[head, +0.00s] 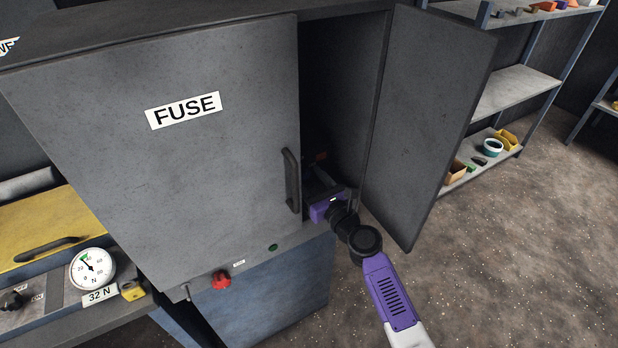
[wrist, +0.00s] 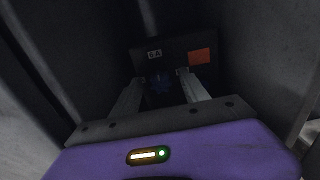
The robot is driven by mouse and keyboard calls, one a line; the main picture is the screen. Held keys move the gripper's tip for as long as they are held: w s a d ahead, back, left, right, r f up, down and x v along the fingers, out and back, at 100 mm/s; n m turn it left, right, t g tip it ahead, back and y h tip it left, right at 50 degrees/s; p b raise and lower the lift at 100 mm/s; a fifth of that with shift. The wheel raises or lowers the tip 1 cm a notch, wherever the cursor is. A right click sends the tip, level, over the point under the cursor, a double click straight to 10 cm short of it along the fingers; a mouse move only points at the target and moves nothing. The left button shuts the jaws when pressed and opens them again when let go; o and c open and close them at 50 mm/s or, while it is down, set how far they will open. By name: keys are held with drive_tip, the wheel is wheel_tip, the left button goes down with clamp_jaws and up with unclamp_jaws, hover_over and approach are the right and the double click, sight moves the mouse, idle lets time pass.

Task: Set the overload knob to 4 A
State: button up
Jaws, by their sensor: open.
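The overload knob looks like a small dark blue shape (wrist: 160,86) on a dark panel inside the cabinet, in the wrist view. A "6 A" label (wrist: 154,54) sits just above it. Other small marks beside the knob are too dim to read, and so is its pointer. My gripper (wrist: 162,77) is open, with one finger on each side of the knob; I cannot tell whether they touch it. In the head view my gripper (head: 320,180) reaches into the open right compartment, and the knob is hidden there.
The open door (head: 430,120) stands to the right of my arm. The shut FUSE door (head: 170,150) with its handle (head: 291,180) is close on the left. An orange square (wrist: 199,57) is on the panel. A red knob (head: 221,281) sits on the lower ledge.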

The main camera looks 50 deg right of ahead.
clamp_jaws()
